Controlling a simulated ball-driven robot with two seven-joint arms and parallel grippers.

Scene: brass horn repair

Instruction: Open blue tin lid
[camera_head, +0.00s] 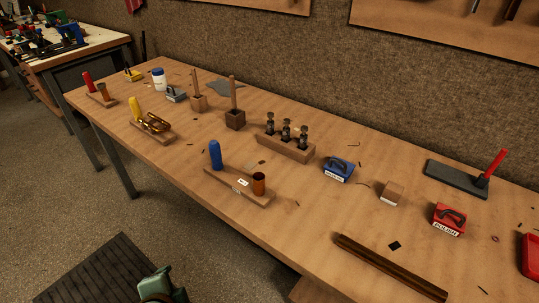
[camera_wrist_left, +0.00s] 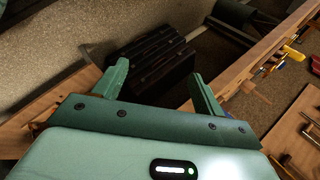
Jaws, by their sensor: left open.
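The blue tin (camera_head: 338,170) stands on the long wooden bench, right of the middle in the head view. It has a dark arched handle on top and a white label on its front; its lid looks closed. My left gripper (camera_wrist_left: 162,88) shows in the left wrist view with its two green fingers spread wide and nothing between them. It is away from the tin, which is not in the wrist view. A green part of my own arm shows at the bottom of the head view. My right gripper is not in view.
A valve block (camera_head: 286,147) stands left of the tin, a small wooden block (camera_head: 392,193) and a red tin (camera_head: 449,218) to its right. A wooden stand (camera_head: 225,183) with a blue handle is nearer the front edge. A dark trough (camera_head: 390,268) lies front right. Bench around the tin is mostly clear.

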